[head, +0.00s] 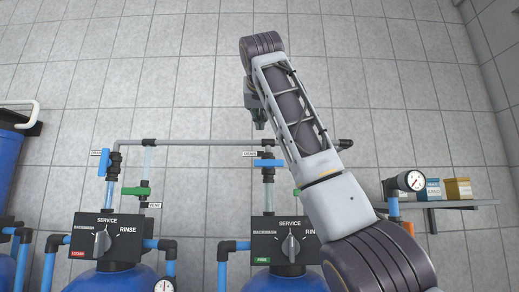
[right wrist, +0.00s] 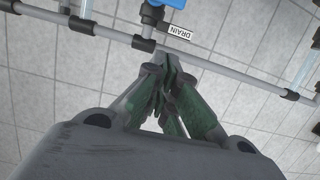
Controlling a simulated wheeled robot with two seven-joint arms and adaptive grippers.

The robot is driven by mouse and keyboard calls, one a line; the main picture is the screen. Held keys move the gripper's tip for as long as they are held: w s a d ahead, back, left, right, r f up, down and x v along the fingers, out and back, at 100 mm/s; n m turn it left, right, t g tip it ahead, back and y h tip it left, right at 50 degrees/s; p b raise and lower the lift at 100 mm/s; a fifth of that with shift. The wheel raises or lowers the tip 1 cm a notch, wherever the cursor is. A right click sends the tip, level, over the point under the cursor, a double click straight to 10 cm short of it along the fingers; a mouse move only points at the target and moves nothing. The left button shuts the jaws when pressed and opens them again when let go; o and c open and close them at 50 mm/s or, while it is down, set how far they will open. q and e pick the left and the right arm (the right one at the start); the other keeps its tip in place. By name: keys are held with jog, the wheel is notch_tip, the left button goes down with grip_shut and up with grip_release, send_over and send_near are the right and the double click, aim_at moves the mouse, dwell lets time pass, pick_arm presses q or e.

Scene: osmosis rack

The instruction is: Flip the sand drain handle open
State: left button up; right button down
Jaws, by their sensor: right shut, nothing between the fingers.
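My right gripper (head: 259,122) is shut and empty, pointing down in front of the wall, just above the grey horizontal pipe and the right-hand drain valve. In the right wrist view its closed fingers (right wrist: 170,65) lie near a DRAIN label (right wrist: 180,32) and a blue handle (right wrist: 168,3) cut by the top edge. In the head view that blue handle (head: 268,162) lies crosswise to its vertical pipe. The left-hand blue handle (head: 104,163) stands upright along its pipe. I cannot read which valve is the sand one. My left gripper is out of view.
Two control boxes with dials stand below, one tagged red (head: 107,240), one tagged green (head: 285,241). A green handle (head: 136,191) sits on the left pipework. A gauge (head: 411,181) and shelf (head: 450,204) with boxes are at right. The wall above is clear.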

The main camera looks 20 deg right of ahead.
jog(key=shift+w, duration=0.15)
dwell(0.4)
jog(key=p, duration=0.3)
send_over(269, 163)
jog(key=a, duration=0.3)
notch_tip(269, 163, down, 3)
jog(key=shift+a+f+p, duration=0.1)
jog(key=shift+f+p, duration=0.2)
jog(key=shift+f, duration=1.4)
jog(key=shift+s+f, duration=0.1)
jog(key=shift+s, duration=0.15)
